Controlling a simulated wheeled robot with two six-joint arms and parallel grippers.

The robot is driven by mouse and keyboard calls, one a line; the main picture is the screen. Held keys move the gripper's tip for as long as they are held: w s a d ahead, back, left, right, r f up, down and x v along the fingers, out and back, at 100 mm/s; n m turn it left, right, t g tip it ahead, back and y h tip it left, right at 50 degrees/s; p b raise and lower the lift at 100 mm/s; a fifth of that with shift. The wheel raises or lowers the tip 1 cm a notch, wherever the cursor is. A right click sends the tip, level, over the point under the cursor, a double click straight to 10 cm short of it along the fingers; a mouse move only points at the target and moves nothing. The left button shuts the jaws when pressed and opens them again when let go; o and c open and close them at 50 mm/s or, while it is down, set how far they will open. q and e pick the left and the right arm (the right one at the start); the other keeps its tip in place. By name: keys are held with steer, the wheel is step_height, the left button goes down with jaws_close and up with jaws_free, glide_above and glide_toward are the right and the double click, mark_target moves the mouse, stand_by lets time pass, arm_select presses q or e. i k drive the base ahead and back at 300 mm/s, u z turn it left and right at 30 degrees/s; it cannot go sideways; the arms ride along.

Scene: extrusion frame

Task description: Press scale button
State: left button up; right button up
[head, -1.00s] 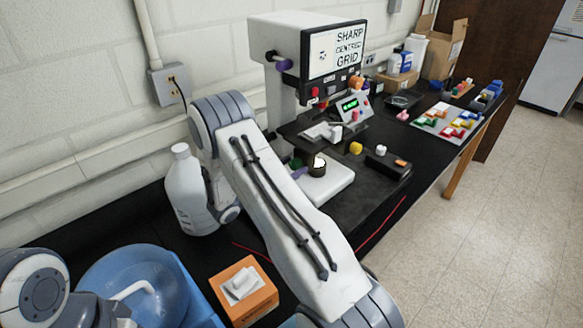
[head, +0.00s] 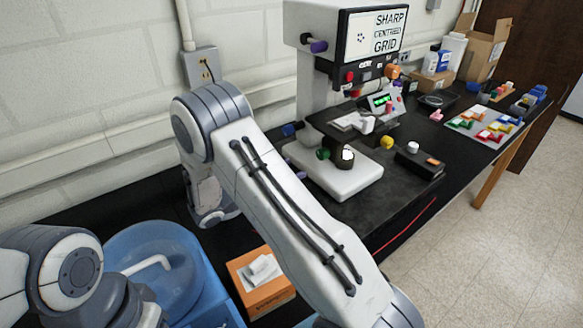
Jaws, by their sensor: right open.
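A small grey instrument with a lit green display (head: 381,100), possibly the scale, stands beside the large white machine on the black bench. A pale flat plate (head: 347,122) lies in front of it. Its buttons are too small to make out surely. My right arm crosses the middle of the head view, bending down at its upper left. My right gripper (head: 215,214) is low at the bench's wall side, left of the machine and well away from the instrument. It is open; its fingers are mostly hidden by my forearm. My left arm shows at lower left without its gripper.
The white machine's screen (head: 374,33) stands over a white base (head: 345,183). A blue tub (head: 150,262) and an orange box (head: 258,290) are near. Coloured blocks on a tray lie farther right.

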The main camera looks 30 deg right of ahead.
mark_target(366, 75)
steer(key=z, duration=1.4)
